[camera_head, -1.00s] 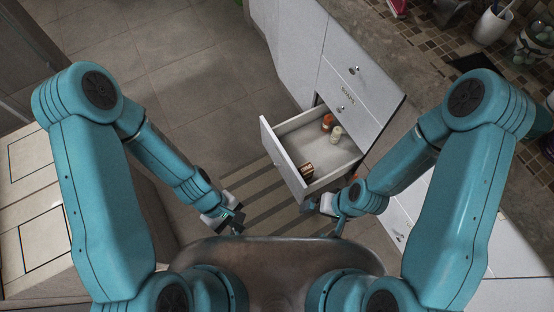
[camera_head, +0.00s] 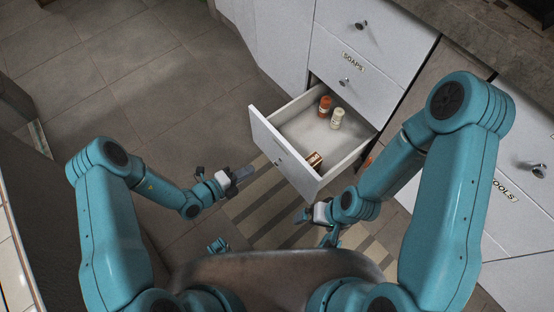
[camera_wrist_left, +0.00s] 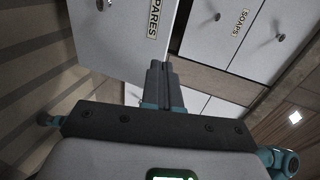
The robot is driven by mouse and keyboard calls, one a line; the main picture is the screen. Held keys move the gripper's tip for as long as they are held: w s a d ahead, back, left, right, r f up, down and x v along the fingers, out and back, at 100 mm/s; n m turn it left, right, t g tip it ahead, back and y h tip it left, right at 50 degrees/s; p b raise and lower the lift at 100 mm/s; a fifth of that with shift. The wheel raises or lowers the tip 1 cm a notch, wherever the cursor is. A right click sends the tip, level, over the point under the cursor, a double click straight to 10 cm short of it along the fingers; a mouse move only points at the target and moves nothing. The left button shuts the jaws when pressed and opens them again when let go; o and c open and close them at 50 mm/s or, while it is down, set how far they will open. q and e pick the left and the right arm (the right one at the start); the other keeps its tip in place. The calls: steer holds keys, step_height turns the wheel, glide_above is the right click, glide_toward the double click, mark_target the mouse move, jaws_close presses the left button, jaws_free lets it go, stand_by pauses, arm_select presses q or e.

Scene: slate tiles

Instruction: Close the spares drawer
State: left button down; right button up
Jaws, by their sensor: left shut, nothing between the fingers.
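The spares drawer (camera_head: 327,174) is pulled out in the middle of the head view, its white front panel (camera_head: 283,157) facing the lower left. In the left wrist view the panel (camera_wrist_left: 118,50) carries a "SPARES" label and a round knob (camera_wrist_left: 103,5). My left gripper (camera_head: 243,173) is shut and empty, outside the drawer on the side of its front panel. Its closed fingers show in the left wrist view (camera_wrist_left: 161,80); contact with the panel cannot be told. My right gripper (camera_head: 329,237) hangs below the drawer's near corner; its finger opening is unclear.
Inside the drawer stand an orange bottle (camera_head: 325,106) and a pale jar (camera_head: 337,119); a small brown box (camera_head: 315,160) lies near the front. The closed soaps drawer (camera_head: 368,68) is above. A striped mat (camera_head: 262,208) lies on the floor. Tiles (camera_head: 150,75) at left are clear.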

arm_select(q)
steer(key=b, duration=0.4)
glide_toward(287, 149)
steer(key=x, duration=0.2)
steer(key=f+x, duration=0.1)
steer(key=x, duration=0.2)
steer(key=shift+w+d+r, duration=0.1)
steer(key=shift+w+d, duration=0.35)
steer(key=shift+d, duration=0.1)
steer(key=shift+w, duration=0.1)
